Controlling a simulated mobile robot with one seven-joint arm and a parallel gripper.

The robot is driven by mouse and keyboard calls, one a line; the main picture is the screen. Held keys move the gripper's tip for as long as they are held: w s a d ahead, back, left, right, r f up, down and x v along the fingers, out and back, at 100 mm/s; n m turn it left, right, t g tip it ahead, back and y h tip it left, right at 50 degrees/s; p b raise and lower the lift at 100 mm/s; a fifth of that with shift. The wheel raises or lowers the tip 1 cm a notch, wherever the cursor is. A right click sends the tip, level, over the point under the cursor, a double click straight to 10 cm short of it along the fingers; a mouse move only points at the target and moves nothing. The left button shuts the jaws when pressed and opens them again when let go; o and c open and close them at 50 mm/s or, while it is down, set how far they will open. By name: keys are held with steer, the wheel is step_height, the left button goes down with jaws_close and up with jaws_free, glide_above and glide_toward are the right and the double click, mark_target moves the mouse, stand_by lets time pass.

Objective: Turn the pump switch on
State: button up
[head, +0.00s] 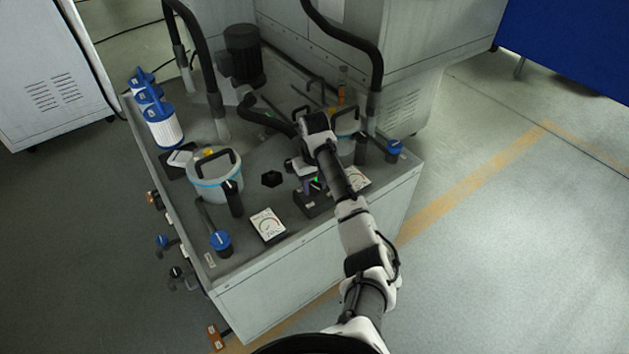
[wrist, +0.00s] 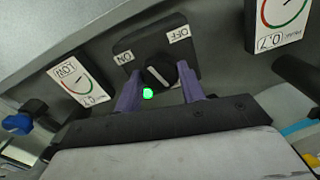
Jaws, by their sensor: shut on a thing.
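The pump switch is a dark knob with a white line (wrist: 160,72) on a black plate (wrist: 124,45) in the wrist view. The ON label (wrist: 124,57) is on the left and the OFF label (wrist: 179,35) at the upper right. The white line slants from upper left to lower right, its upper end toward the ON side. A green lamp (wrist: 148,93) beside the knob is lit. My gripper (wrist: 162,86) is shut on the knob, one purple finger on each side. In the head view my gripper (head: 309,182) is low over the bench front and mostly hides the switch.
Dial gauges flank the switch, one at left (head: 267,226) and one at right (head: 355,179). A lidded canister (head: 212,190), blue-handled valves (head: 221,241) and blue-capped filters (head: 164,130) stand on the bench. Thick black hoses rise behind. Floor at right is clear.

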mark_target(315, 186)
steer(key=shift+n, duration=1.2)
steer(key=shift+p, duration=0.3)
steer(key=o, duration=1)
steer(key=shift+c, duration=0.2)
step_height(315, 186, up, 14)
steer(key=p, duration=0.1)
steer(key=shift+p, duration=0.35)
